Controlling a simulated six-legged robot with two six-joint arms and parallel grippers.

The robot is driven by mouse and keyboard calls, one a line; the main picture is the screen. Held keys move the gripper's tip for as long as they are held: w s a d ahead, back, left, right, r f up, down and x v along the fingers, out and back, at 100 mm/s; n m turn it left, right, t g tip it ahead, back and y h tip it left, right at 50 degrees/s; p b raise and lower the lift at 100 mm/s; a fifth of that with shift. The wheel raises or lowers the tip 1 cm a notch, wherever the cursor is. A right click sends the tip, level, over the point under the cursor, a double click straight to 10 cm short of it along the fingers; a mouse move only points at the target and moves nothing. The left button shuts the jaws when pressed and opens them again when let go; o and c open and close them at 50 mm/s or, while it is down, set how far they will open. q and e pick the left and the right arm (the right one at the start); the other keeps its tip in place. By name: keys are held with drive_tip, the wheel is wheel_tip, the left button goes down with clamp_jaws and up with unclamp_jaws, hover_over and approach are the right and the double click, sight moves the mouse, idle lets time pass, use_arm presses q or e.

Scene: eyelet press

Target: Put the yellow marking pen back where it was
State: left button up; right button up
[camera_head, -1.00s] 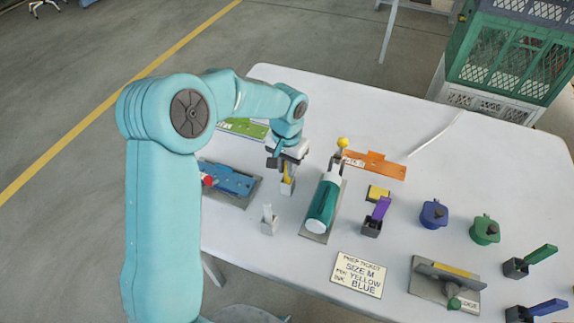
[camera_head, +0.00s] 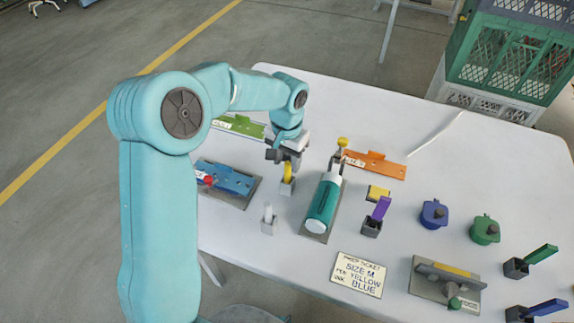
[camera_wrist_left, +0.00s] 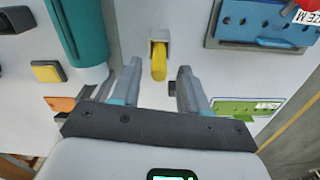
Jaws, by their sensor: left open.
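The yellow marking pen (camera_head: 288,172) stands in a small grey square holder (camera_head: 287,188) on the white table, left of the teal press. In the left wrist view the yellow pen (camera_wrist_left: 159,68) rises out of its grey holder (camera_wrist_left: 159,36). My left gripper (camera_head: 284,157) is just above and behind the pen. In the wrist view its jaws (camera_wrist_left: 155,85) are spread apart, with the pen's top between and just beyond the tips, touching neither finger. My right gripper is not in view.
The teal press (camera_head: 324,203) stands close to the right. A blue plate (camera_head: 228,181) lies left and an empty-looking light holder (camera_head: 268,222) stands in front. A purple pen (camera_head: 381,208) stands right of the press. A ticket (camera_head: 358,273) lies near the front edge.

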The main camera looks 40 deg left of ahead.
use_arm(q)
wheel_tip(320, 180, up, 9)
drive_tip(key=shift+r, duration=0.2)
drive_tip(key=shift+s, duration=0.1)
idle(0.4)
